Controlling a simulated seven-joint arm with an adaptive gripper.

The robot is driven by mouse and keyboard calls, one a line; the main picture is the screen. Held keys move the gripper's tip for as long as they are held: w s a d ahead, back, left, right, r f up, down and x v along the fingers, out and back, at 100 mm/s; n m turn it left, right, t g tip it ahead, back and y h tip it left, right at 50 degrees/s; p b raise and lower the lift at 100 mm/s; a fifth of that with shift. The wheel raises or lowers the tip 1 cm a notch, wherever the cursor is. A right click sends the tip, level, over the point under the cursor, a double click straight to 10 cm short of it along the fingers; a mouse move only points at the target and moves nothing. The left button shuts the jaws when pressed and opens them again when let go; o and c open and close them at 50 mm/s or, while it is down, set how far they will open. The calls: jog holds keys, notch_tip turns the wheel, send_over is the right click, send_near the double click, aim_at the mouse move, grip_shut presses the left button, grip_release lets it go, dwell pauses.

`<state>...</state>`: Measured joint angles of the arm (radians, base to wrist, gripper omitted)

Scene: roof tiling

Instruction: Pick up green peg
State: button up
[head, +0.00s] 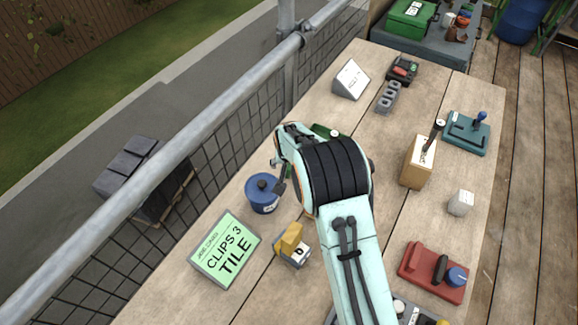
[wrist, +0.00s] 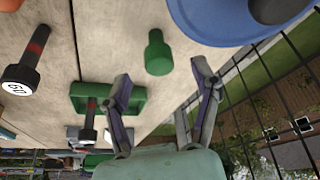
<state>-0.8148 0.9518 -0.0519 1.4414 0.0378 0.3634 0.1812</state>
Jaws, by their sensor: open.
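In the wrist view the green peg (wrist: 158,54) stands on the wooden table, with a narrower top and a wider lower body. My gripper (wrist: 160,82) is open, its two fingers spread on either side of the peg's line, with the peg beyond the fingertips and not touching them. In the head view my arm hides most of the gripper and I cannot make out the peg clearly. A green block (wrist: 136,104) with a dark red-banded handle stands left of the peg in the wrist view; a green piece also shows behind my arm in the head view (head: 325,131).
A blue pot (head: 262,205) with a dark knob stands beside my gripper, close to the peg in the wrist view (wrist: 205,22). A yellow-and-grey block (head: 291,240) and the green sign (head: 224,248) are nearer. A mesh railing (head: 215,165) runs along the table's left side.

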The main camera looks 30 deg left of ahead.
jog(key=shift+x, duration=1.55)
jog(key=c, duration=0.9)
jog(key=shift+r, duration=0.1)
